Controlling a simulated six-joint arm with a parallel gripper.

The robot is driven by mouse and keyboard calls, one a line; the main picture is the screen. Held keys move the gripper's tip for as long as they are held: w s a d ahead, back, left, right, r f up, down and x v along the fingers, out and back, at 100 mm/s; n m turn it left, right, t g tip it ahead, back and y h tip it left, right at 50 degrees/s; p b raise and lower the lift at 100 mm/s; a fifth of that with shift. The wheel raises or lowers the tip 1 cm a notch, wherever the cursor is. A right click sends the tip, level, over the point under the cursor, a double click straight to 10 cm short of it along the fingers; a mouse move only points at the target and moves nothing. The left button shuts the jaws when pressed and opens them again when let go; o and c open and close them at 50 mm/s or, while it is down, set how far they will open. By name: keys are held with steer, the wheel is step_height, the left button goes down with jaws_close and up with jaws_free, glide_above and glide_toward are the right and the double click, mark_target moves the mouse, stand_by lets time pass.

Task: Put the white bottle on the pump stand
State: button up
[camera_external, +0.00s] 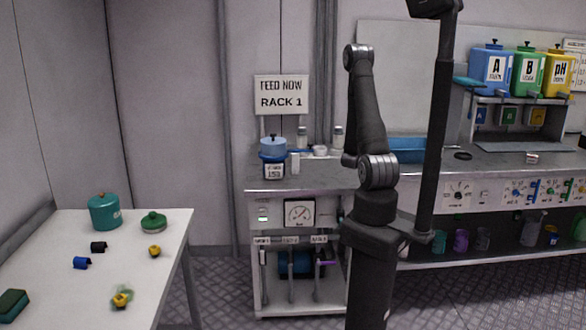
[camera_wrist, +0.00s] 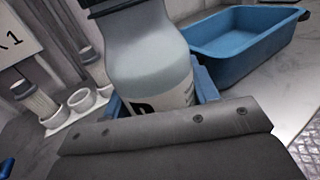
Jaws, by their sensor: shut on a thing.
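The white bottle (camera_wrist: 150,60) fills the upper middle of the wrist view, close to the camera, with part of a dark-on-white label low on its side. My gripper (camera_wrist: 160,98) is shut on it; blue pieces show at both sides of the bottle's lower part. The bottle's base is hidden behind my dark gripper body. In the external view my gripper and the held bottle cannot be made out. I cannot tell for sure which thing is the pump stand.
A blue tray (camera_wrist: 240,40) lies to the right of the bottle. A white holder (camera_wrist: 75,118) with cups and small bottles is at the left. In the external view a blue lidded pot (camera_external: 273,147) stands under the RACK 1 sign (camera_external: 281,94). A table (camera_external: 60,245) with small items is at left.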

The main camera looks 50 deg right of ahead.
steer(key=w+a+f, duration=0.1)
steer(key=w+f, duration=0.1)
steer(key=w, duration=0.1)
steer(key=w+a+f, duration=0.1)
steer(key=w+f, duration=0.2)
steer(key=w, duration=0.1)
steer(key=w+a+f, duration=0.1)
steer(key=w+f, duration=0.2)
steer(key=shift+w+a, duration=0.15)
steer(key=shift+a, duration=0.2)
steer(key=shift+f, duration=1.25)
